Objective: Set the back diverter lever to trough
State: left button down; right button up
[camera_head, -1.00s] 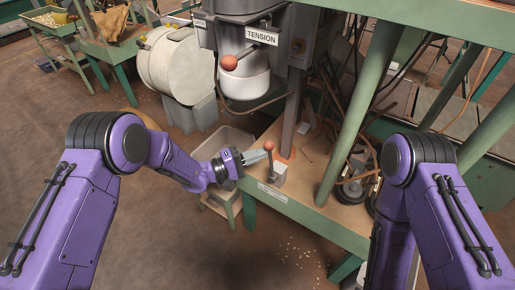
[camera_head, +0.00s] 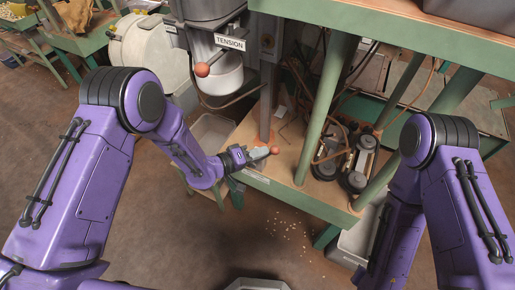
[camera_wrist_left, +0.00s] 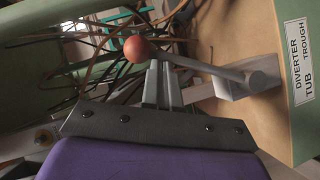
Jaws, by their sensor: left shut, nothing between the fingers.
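The diverter lever has a red-orange ball (camera_head: 274,150) on a thin grey rod, set on the table's front edge. In the head view it leans to the right. In the left wrist view its rod (camera_wrist_left: 205,66) runs from a grey bracket (camera_wrist_left: 257,78) to the ball, leaning somewhat toward the TROUGH side of the label plate (camera_wrist_left: 299,62). My left gripper (camera_head: 263,154) is shut and empty, its fingertips close beside the rod just below the ball; I cannot tell whether they touch. My right gripper is out of view.
A TENSION plate (camera_head: 230,43) and another red ball knob (camera_head: 202,70) are on the machine above. A green table leg (camera_head: 323,115) stands right of the lever. Hoses and machine parts crowd the table's right side.

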pick_arm(q)
jog(key=shift+s+d, duration=0.2)
dwell(0.4)
jog(key=s+a+r, duration=0.2)
jog(key=a, duration=0.3)
jog(key=s+a+r, duration=0.2)
jog(key=s+a, duration=0.1)
jog(key=a, duration=0.3)
jog(key=shift+a+r, duration=0.2)
jog(key=shift+r, duration=0.15)
jog(key=s+a+f+n+t+y, duration=0.15)
jog(key=s+a+f+y, duration=0.25)
jog(key=a+f+y, duration=0.5)
jog(key=s+a+f+g+y, duration=0.2)
jog(key=s+f, duration=0.1)
jog(key=s, duration=0.4)
jog(key=s+a+f+n+g+y, duration=0.1)
jog(key=s+a+f+g+y, duration=0.1)
jog(key=s, duration=0.6)
jog(key=s+a+f+n+g+y, duration=0.1)
jog(key=s+a+f+g+y, duration=0.1)
jog(key=s, duration=0.5)
notch_tip(320, 180, down, 2)
jog(key=shift+s+a+f+g+y, duration=0.2)
jog(key=shift+s+f+g+y, duration=0.1)
jog(key=shift+g, duration=0.45)
